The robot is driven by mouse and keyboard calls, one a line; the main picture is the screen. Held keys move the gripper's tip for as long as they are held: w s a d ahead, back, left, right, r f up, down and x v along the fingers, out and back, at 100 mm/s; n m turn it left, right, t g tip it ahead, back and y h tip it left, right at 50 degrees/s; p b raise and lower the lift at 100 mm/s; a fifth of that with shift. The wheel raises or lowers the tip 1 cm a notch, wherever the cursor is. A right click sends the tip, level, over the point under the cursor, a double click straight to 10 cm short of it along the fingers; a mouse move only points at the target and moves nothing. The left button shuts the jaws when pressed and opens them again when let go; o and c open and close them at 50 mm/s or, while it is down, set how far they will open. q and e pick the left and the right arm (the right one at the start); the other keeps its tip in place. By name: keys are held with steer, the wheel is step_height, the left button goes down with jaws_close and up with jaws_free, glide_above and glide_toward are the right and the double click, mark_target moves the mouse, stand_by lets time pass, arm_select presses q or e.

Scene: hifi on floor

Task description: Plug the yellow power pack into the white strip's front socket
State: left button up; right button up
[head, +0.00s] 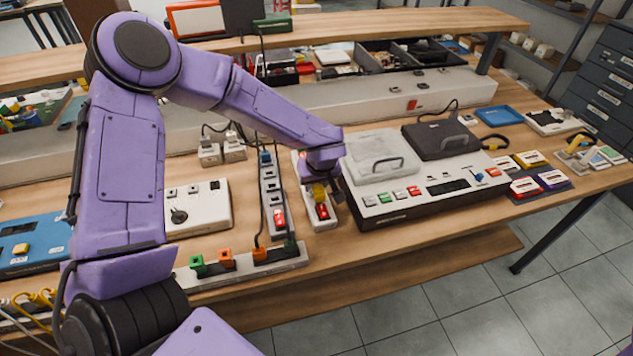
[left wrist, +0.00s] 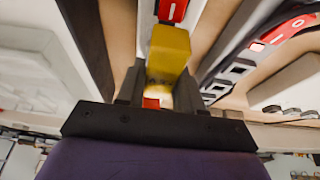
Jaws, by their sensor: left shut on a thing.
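My left gripper (head: 325,194) is shut on the yellow power pack (head: 319,190), over the white strip (head: 319,226) in the middle of the bench. In the left wrist view the pack (left wrist: 168,48) sits between the two dark fingers of the gripper (left wrist: 160,92). The white strip (left wrist: 149,18) runs beneath it, with a red switch (left wrist: 172,9) just beyond the pack. The pack covers part of the strip, and I cannot tell whether it touches a socket. My right gripper is not in view.
A grey strip (head: 268,183) with a red switch stands close on the left. A large white and black device (head: 425,192) stands close on the right. A front strip (head: 240,268) holds green and orange plugs. The coloured cartridges (head: 540,183) lie at the far right.

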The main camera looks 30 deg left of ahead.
arm_select(q)
steer(key=shift+s+f+p, duration=0.2)
steer(key=shift+f+p, duration=0.05)
steer(key=shift+p, duration=0.2)
stand_by(1.3)
steer(key=shift+r, duration=0.1)
steer(key=shift+w+a+r+p, duration=0.1)
steer(key=shift+w+r+p, duration=0.05)
steer(key=shift+r+p, duration=0.75)
step_height(320, 180, up, 4)
steer(key=p, duration=0.5)
steer(key=shift+r+p, duration=0.2)
steer(key=shift+p, duration=0.15)
steer(key=shift+f, duration=0.1)
